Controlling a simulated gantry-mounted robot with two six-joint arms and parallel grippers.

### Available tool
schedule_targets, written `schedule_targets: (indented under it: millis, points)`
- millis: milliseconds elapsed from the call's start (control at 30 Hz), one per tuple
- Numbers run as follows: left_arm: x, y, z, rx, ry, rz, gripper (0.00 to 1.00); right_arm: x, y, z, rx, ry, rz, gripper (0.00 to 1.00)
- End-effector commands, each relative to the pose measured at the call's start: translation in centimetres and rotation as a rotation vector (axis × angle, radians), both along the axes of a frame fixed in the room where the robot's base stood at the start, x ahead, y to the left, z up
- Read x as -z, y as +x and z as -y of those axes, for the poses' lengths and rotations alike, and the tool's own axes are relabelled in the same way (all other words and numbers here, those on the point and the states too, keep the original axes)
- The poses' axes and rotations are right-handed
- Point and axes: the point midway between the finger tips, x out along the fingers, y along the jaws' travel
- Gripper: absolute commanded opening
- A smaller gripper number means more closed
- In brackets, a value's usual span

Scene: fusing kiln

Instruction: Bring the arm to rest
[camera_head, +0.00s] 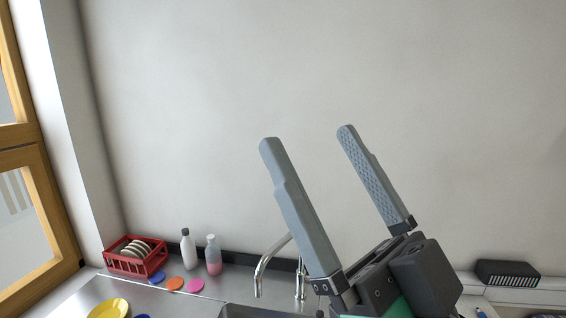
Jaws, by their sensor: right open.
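My right gripper (306,139) is large in the camera_head view, raised in front of the plain wall. Its two long grey fingers point up and to the left and stand well apart, with nothing between them. Its dark body and a green part show at the bottom right of centre. It hides part of the counter and the area right of the faucet. My left gripper is not in view.
Below, a metal counter holds a red rack (137,257) with plates, a white bottle (189,250), a pink bottle (213,256), coloured discs (175,284) and a yellow plate (109,309). A faucet (262,272) stands behind the gripper. A black box (507,273) is at right.

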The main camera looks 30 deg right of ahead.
Motion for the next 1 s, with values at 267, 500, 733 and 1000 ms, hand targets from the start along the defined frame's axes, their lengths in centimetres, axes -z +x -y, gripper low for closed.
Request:
schedule_targets:
  millis: [267,500,733,1000]
  points:
    - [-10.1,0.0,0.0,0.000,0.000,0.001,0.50,-10.0,0.0,0.0,-0.002,0.001,0.001,0.96]
    - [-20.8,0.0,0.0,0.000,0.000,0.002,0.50,-20.8,0.0,0.0,-0.004,0.001,0.001,0.96]
    - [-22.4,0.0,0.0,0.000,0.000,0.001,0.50,-22.3,0.0,0.0,-0.004,0.001,0.000,0.96]
    - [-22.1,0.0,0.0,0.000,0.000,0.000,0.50,-22.0,0.0,0.0,-0.004,0.001,-0.001,0.96]
